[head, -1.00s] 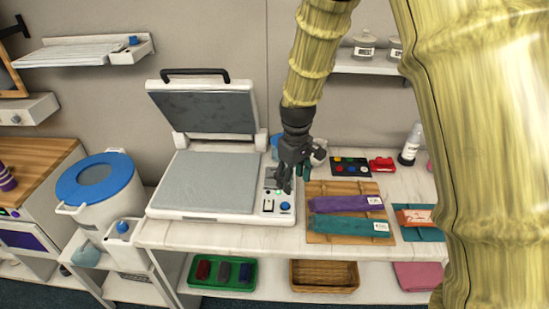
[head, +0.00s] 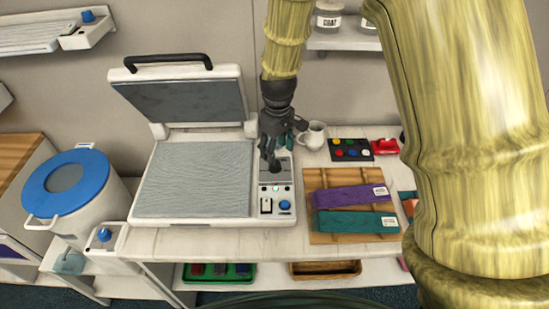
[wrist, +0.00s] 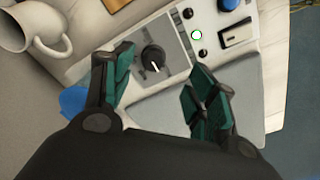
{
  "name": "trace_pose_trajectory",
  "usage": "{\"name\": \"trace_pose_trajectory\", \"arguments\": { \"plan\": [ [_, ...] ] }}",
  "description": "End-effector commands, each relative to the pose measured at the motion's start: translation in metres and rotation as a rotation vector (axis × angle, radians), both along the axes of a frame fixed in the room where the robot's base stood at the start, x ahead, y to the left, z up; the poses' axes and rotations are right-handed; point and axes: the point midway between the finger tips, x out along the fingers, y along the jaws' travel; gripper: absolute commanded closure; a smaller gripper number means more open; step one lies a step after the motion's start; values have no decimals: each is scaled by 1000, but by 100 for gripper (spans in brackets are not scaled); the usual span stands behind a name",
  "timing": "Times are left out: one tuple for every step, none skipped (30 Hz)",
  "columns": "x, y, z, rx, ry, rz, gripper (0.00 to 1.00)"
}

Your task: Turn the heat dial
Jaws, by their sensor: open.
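The heat press (head: 195,180) stands open on the counter, with a control strip along its right side. A black dial with a white pointer line (wrist: 153,58) sits on this strip in the wrist view. My gripper (wrist: 160,68) is open and empty, its teal-padded fingers on either side of the dial in that view. I cannot tell how far above the dial they are. In the head view my gripper (head: 270,155) points down at the upper part of the strip and partly hides it. A blue knob (head: 285,205) and a switch (head: 266,206) are nearer the front.
A white mug (head: 313,135) stands close behind and right of my gripper. To the right is a wooden board (head: 325,238) with purple and teal cloth pieces. The raised press lid (head: 185,105) is to the left. A lit green-white indicator (wrist: 197,35) is beside the dial.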

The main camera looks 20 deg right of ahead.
Motion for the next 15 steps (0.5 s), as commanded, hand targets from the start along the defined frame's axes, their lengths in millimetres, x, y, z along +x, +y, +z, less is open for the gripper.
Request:
{"name": "trace_pose_trajectory", "arguments": {
  "plan": [
    [6, 0, -9, 0, 9, 0, 43],
    [9, 0, -14, 0, 12, -1, 43],
    [12, 0, -21, 0, 16, -1, 43],
    [15, 0, -26, 1, 17, -1, 43],
    [18, 0, -31, 0, 20, -1, 43],
    [20, 0, -37, 0, 22, -1, 43],
    [21, 0, -41, 0, 24, -1, 43],
    [21, 0, -45, 0, 24, -1, 43],
    [21, 0, -49, 0, 24, -1, 43],
    [21, -1, -53, 0, 24, -2, 43],
    [21, -1, -55, 0, 23, -2, 43],
    [20, -1, -58, 0, 22, -2, 43],
    [19, -1, -59, 0, 21, -3, 43],
    [17, -1, -61, 0, 18, -3, 43],
    [15, -2, -63, 1, 17, -3, 43]
  ]
}}
